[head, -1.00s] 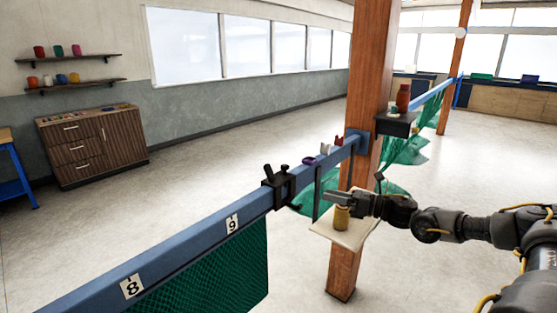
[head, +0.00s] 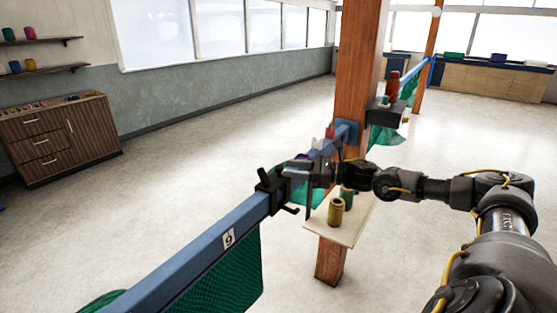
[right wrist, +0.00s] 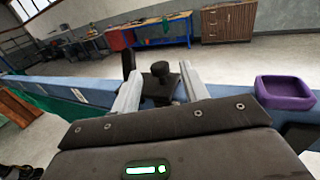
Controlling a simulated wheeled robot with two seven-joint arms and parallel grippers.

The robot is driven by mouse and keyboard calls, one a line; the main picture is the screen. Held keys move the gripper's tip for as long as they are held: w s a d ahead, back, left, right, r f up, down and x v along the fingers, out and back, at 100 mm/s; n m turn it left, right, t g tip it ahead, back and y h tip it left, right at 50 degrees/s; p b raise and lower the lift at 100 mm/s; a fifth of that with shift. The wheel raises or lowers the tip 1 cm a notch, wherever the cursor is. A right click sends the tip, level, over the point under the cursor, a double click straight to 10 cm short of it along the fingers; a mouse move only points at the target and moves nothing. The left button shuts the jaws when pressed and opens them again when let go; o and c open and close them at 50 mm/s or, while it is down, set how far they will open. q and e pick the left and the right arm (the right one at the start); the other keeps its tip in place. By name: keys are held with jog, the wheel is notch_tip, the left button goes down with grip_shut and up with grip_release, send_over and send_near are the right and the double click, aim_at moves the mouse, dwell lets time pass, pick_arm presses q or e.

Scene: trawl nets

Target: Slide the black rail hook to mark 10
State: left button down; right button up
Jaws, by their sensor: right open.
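The black rail hook (head: 271,190) sits on the blue rail (head: 190,256), on the far side of the mark 9 label (head: 229,238). No mark 10 label can be made out. My right gripper (head: 292,171) is at the hook from the right. In the right wrist view, my right gripper (right wrist: 160,72) is open, with one finger on each side of the hook's round knob (right wrist: 160,82). I cannot tell whether either finger touches it. The hook's upright prong (right wrist: 128,62) stands beyond the left fingertip. My left gripper is out of view.
A purple tray (right wrist: 285,91) is on the rail beside the gripper. A wooden post (head: 356,90) carries a low shelf (head: 340,226) with yellow and green spools. Green net (head: 222,285) hangs below the rail.

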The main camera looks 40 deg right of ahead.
aim_at(279, 167)
jog(key=p+x, duration=0.1)
jog(key=x, duration=0.2)
jog(key=shift+w+a+r+p, duration=0.2)
jog(key=shift+w+a+p, duration=0.05)
jog(key=shift+p, duration=0.1)
jog(key=shift+w+a+f, duration=0.15)
jog(key=shift+w+a, duration=0.1)
jog(key=shift+w, duration=0.05)
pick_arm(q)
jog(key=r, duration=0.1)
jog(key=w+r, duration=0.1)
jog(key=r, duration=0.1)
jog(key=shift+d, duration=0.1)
pick_arm(e)
grip_shut()
